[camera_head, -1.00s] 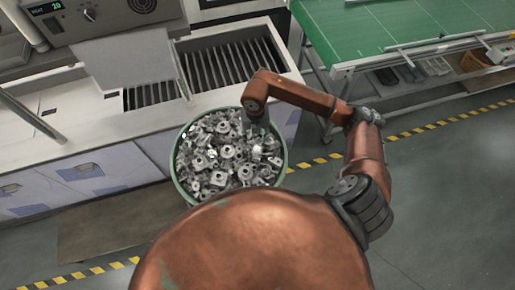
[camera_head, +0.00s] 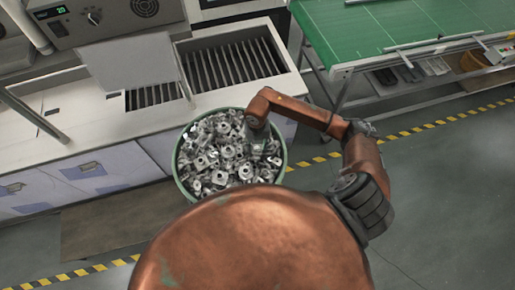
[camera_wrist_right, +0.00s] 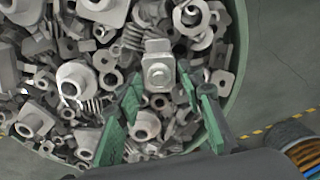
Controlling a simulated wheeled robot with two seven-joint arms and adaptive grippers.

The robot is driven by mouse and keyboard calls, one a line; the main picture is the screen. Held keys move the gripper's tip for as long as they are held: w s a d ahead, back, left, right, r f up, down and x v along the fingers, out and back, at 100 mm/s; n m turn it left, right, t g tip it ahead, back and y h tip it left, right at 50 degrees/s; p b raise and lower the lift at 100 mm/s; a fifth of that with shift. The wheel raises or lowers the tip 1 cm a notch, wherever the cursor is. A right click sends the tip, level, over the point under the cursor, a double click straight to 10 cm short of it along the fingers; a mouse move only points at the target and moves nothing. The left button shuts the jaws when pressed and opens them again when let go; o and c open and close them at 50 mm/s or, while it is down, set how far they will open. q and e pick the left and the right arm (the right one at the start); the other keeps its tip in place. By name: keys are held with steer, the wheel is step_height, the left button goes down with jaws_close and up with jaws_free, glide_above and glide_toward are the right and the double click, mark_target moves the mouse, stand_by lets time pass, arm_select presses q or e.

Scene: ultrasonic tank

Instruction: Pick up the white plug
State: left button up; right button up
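A round green bin (camera_head: 178,172) is heaped with pale grey and whitish metal-looking parts; its rim also shows in the right wrist view (camera_wrist_right: 238,60). My right gripper (camera_head: 258,130) reaches down into the bin's right side. In the right wrist view my right gripper (camera_wrist_right: 162,90) has its green-padded fingers spread apart, with nothing clamped between them. A pale square-ended part with a round centre (camera_wrist_right: 159,73) lies in the heap just beyond and between the fingertips. I cannot tell for certain which piece is the white plug. My left gripper is not in view.
A white counter (camera_head: 85,125) with slatted tanks (camera_head: 232,65) stands behind the bin. A green-topped table (camera_head: 380,28) is at the back right. Grey floor with yellow-black tape (camera_head: 405,133) is clear on the right.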

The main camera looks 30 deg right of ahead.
steer(key=c, duration=0.6)
steer(key=shift+r, duration=0.15)
